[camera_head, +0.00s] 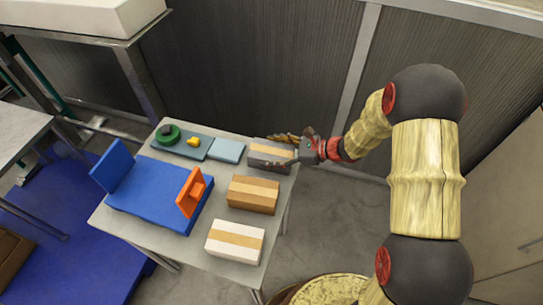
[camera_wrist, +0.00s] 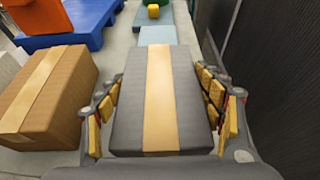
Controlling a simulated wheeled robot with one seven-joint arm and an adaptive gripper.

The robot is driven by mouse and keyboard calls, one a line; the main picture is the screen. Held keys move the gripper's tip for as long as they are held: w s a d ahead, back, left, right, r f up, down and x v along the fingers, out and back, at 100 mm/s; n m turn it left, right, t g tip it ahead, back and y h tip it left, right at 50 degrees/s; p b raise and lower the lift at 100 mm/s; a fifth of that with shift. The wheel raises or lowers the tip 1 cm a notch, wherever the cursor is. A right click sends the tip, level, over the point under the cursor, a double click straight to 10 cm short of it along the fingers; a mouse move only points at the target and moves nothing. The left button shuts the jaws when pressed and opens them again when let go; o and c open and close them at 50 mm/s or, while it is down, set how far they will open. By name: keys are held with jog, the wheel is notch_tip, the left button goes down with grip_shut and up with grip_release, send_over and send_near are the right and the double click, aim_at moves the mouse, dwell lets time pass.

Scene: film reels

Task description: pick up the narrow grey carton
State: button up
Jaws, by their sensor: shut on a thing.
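The narrow grey carton (camera_head: 268,163) has a tan tape stripe and lies at the back right corner of the small table. My gripper (camera_head: 297,149) reaches it from the right. In the wrist view the grey carton (camera_wrist: 128,95) sits between the two yellow-padded fingers of my gripper (camera_wrist: 158,112), one on each side. The gripper is shut on it. The carton looks level; whether its underside touches the table cannot be told.
A brown carton (camera_head: 253,194) stands close beside the grey one, with a white carton (camera_head: 235,242) nearer the front. A light blue slab (camera_head: 227,150) lies to the left. A blue platform (camera_head: 158,190) carries an orange piece (camera_head: 191,193). A dark ribbed wall (camera_head: 250,65) rises behind the table.

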jog(key=c, duration=0.6)
jog(key=shift+c, duration=0.3)
